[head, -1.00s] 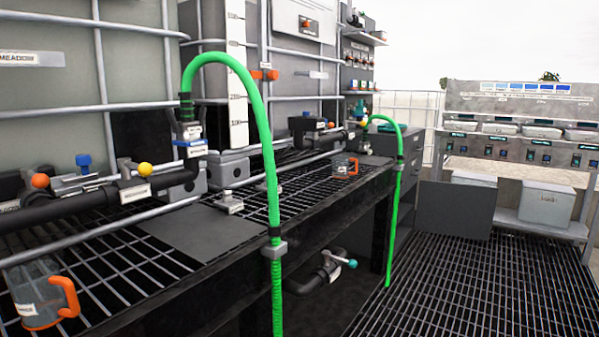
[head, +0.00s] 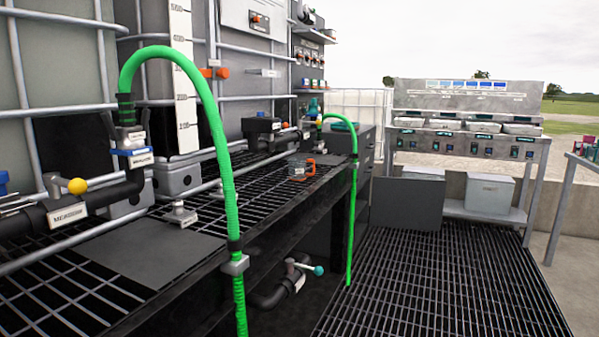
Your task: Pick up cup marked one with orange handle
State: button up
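A clear cup with an orange handle (head: 301,169) stands on the black grated bench (head: 215,209), towards its far end. It bears a small label, too small to read, so I cannot tell its marking. A green hose hangs to the right of the cup. My gripper is not in view.
A near green hose (head: 223,155) arches over the bench front, and a far green hose (head: 352,200) hangs at its far end. A grey rack (head: 470,140) and grey bins (head: 489,194) stand at the back. The grated floor (head: 430,275) on the right is clear.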

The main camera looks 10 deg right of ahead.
aim_at(297, 165)
jog(key=i+l+u, duration=0.45)
jog(key=i+l, duration=0.55)
jog(key=l, duration=0.15)
